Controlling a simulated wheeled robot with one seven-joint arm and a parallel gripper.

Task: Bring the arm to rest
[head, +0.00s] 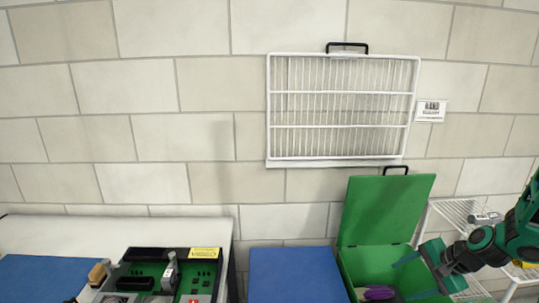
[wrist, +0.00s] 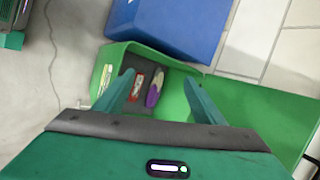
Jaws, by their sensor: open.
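My gripper (head: 408,268) is at the lower right of the head view, at the end of my green and black arm, over the open green box. In the wrist view my gripper (wrist: 160,95) has its two green fingers spread wide, with nothing between them. The green box (head: 348,267) has its lid raised against the wall side. Inside it lie a purple and pale item (wrist: 153,90) and a red and white item (wrist: 138,86), both below the fingers and apart from them. The purple item also shows in the head view (head: 379,292).
A blue box (head: 295,275) stands left of the green box. A white table (head: 120,228) at the left bears a black tray with a green board (head: 150,255). A wire shelf rack (head: 455,210) stands at the right. A white wire grille (head: 342,108) hangs on the wall.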

